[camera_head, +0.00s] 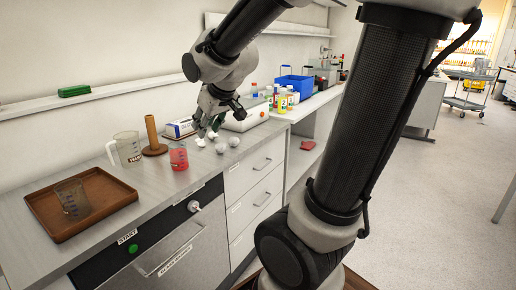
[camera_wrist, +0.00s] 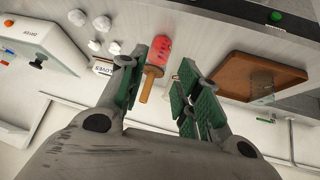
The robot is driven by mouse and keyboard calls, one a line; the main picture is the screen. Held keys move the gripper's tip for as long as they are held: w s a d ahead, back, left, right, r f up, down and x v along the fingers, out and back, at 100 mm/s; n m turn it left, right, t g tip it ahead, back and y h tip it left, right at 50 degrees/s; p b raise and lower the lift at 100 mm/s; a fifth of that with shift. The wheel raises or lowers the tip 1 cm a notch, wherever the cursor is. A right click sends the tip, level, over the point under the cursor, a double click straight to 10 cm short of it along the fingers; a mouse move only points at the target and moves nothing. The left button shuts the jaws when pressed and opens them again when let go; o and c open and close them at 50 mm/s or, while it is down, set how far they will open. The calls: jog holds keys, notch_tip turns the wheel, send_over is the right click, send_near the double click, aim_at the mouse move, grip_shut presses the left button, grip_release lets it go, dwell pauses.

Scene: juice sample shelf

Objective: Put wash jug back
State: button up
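The wash jug (camera_head: 126,147) is a clear, handled jug with dark lettering low on its side. It stands upright on the grey counter near the wall, left of a brown wooden stand with a post (camera_head: 152,137). I cannot pick it out clearly in the wrist view. My gripper (camera_head: 211,112) hangs above the counter, to the right of the jug and apart from it. In the wrist view my gripper (camera_wrist: 162,85) has its green-padded fingers spread, with nothing held. The wooden post (camera_wrist: 148,86) shows far below between them.
A beaker of red liquid (camera_head: 178,158) stands near the counter's front. A brown tray (camera_head: 112,200) at left holds a clear beaker (camera_head: 72,197). Several crumpled white balls (camera_head: 220,147) and a gloves box (camera_head: 180,128) lie below my gripper. A wall ledge (camera_head: 125,90) runs behind.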

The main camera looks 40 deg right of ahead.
jog(key=s+d+m+g, duration=0.1)
jog(key=s+d+g, duration=0.1)
jog(key=s, duration=1.8)
jog(key=shift+s+f+m+g, duration=0.25)
jog(key=shift+f+m+g, duration=0.1)
jog(key=shift+g, duration=0.45)
